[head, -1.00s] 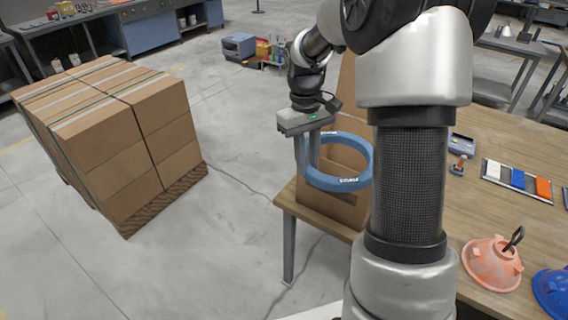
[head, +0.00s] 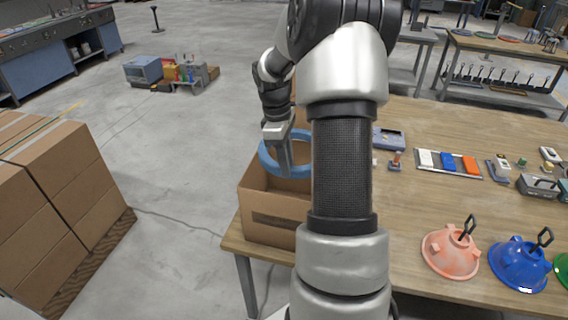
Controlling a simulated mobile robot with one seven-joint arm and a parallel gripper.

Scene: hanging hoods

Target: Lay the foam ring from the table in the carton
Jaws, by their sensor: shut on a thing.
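The blue foam ring (head: 267,160) is held by my gripper (head: 285,172) in the head view. My gripper is shut on the ring's near side, and my arm hides the ring's right part. The carton (head: 262,212) is an open brown box at the table's left end. The ring shows above the carton's opening, overlapping its far rim in the picture. I cannot tell whether any of it is below the rim. My arm covers the carton's right side.
The wooden table (head: 405,205) carries an orange hood (head: 451,250), a blue hood (head: 520,266), a tray of coloured blocks (head: 447,163) and small tools to the right. Stacked cartons (head: 50,190) stand on a pallet at left. Floor between is clear.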

